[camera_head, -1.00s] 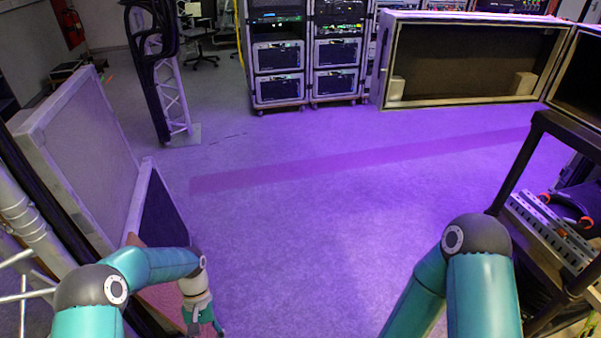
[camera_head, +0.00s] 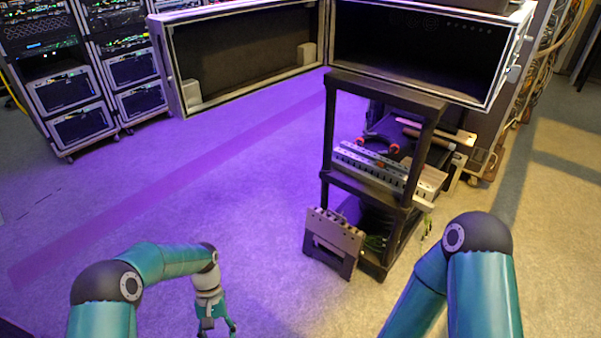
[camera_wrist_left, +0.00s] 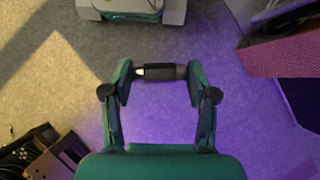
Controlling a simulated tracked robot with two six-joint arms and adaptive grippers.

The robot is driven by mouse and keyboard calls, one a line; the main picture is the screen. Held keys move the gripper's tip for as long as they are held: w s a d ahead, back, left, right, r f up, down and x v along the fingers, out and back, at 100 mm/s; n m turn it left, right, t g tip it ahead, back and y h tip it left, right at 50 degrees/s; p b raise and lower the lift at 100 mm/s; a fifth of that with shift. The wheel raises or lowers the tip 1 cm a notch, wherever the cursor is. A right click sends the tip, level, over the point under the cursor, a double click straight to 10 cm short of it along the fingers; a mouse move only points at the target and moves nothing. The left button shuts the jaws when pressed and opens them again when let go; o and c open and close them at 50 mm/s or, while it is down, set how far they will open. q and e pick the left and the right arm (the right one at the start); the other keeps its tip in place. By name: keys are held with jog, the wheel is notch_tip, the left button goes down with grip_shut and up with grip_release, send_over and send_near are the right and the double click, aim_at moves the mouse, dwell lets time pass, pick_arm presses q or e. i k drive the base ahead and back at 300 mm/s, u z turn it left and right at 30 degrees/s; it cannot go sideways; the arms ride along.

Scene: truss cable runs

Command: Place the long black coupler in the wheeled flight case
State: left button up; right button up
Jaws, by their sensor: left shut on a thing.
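The long black coupler (camera_wrist_left: 161,72) lies crosswise between the two fingertips of my left gripper (camera_wrist_left: 160,84) in the left wrist view, with a pale patch near one end. The gripper is shut on it and holds it over the grey floor. In the head view my left gripper (camera_head: 217,325) is at the bottom, left of the middle, and the coupler cannot be made out there. My right arm comes in at the bottom right, but its gripper is out of view. A large open case (camera_head: 250,77) stands at the back; I cannot see wheels on it.
A black shelf cart (camera_head: 328,145) with a slotted metal strip (camera_head: 370,168) and tools stands right of the middle. A grey bracket-like box (camera_head: 333,240) stands against it. Equipment racks (camera_head: 97,70) are at the back left. The floor at left and centre is clear.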

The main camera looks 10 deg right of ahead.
aim_at(432, 84)
jog(key=u, duration=0.25)
jog(key=i, duration=0.2)
jog(key=z, duration=1.45)
